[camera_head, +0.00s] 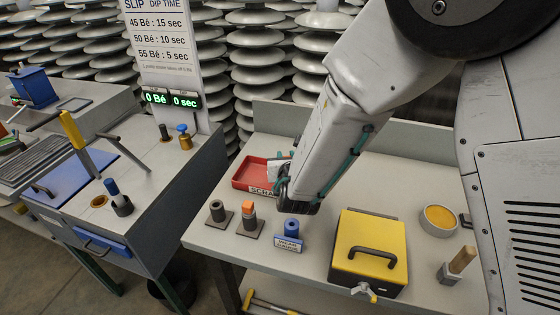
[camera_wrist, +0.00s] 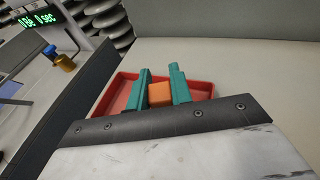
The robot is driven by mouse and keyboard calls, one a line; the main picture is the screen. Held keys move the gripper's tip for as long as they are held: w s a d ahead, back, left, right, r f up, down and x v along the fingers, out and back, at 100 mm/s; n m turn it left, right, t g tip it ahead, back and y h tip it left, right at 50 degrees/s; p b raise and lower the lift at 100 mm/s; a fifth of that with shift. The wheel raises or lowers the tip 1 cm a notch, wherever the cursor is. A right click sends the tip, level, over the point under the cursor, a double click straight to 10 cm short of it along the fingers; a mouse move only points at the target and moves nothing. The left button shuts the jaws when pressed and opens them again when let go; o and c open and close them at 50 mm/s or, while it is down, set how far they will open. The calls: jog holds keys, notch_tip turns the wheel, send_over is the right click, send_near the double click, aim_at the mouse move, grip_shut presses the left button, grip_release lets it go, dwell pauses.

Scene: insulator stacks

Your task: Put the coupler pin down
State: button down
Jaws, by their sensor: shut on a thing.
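My gripper (camera_head: 277,180) is over or beside the near right part of the red tray (camera_head: 246,177) with a label that appears to read SCRAP. In the wrist view its two green fingers (camera_wrist: 160,92) are shut on an orange block-like piece (camera_wrist: 160,95), which I take to be the coupler pin. The red tray (camera_wrist: 118,91) lies beyond and around the fingers there. I cannot tell whether the held piece touches the tray. In the head view the gripper hides most of it.
Along the bench front stand a dark fitting (camera_head: 217,211), an orange-topped piece (camera_head: 248,210) on a dark base, a blue holder (camera_head: 290,231) and a yellow box (camera_head: 369,250). A round dish (camera_head: 438,218) and a wooden-handled tool (camera_head: 458,264) are at right. A back panel bounds the bench.

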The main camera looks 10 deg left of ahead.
jog(key=shift+w+a+f, duration=0.35)
jog(key=shift+w+f, duration=0.2)
jog(key=shift+f, duration=0.1)
jog(key=shift+w+a+f, duration=0.3)
jog(key=shift+w+f, duration=0.2)
jog(key=shift+f, duration=0.1)
jog(key=shift+w+a+f, duration=0.35)
jog(key=shift+w+f, duration=0.2)
jog(key=shift+f, duration=0.1)
jog(key=shift+f, duration=0.1)
jog(key=c, duration=1.3)
grip_release()
jog(key=shift+o, duration=0.2)
jog(key=v, duration=1.2)
